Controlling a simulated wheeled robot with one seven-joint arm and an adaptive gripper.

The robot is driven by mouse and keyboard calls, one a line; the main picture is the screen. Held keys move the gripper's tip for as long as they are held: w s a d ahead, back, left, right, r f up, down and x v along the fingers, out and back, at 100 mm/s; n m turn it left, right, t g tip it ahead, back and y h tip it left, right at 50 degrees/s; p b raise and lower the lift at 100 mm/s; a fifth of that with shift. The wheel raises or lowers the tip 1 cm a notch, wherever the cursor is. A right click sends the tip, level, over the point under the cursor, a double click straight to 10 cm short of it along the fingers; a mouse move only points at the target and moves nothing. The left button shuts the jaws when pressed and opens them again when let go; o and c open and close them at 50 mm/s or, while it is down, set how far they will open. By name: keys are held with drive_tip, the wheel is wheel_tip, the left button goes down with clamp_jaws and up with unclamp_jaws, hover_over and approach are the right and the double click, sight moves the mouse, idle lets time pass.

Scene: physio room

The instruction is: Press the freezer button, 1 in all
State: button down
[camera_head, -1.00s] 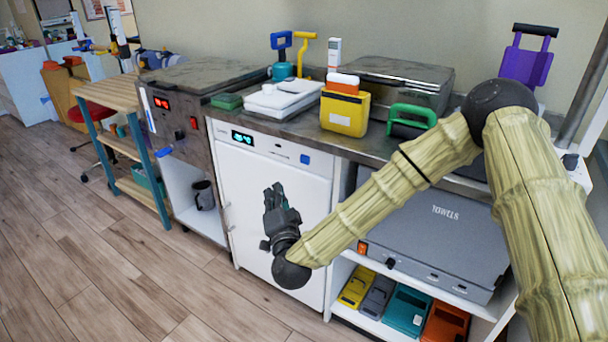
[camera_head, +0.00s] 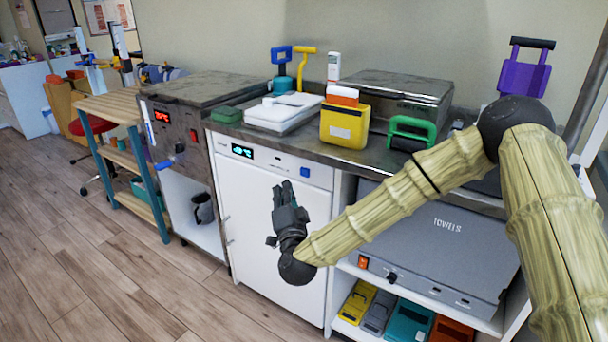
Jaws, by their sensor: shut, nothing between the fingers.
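The freezer (camera_head: 250,225) is a white cabinet under the counter, with a control strip along its top. The strip carries a lit cyan display (camera_head: 242,151) at the left and a blue square button (camera_head: 305,172) at the right. A small dark mark sits between them. My gripper (camera_head: 282,188) is dark grey, points up and is shut with nothing in it. In the picture it lies in front of the white door, below and slightly left of the blue button. It covers part of the door; the blue button is unobstructed. I see no contact with the strip.
The counter above holds a white tray (camera_head: 283,116), a yellow box (camera_head: 344,125) and a green-handled item (camera_head: 411,131). Right of the freezer is a grey towels cabinet (camera_head: 440,235) with an orange switch. A dark unit (camera_head: 178,133) with a red display stands left. Floor is clear in front.

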sight(305, 172)
drive_tip(key=shift+w+d, duration=0.75)
drive_tip(key=shift+w, duration=0.3)
drive_tip(key=shift+w+d, duration=0.7)
drive_tip(key=shift+w, duration=0.3)
drive_tip(key=shift+w+d, duration=0.1)
drive_tip(key=shift+w, duration=0.05)
drive_tip(key=shift+w+d, duration=0.15)
drive_tip(key=shift+w, duration=0.05)
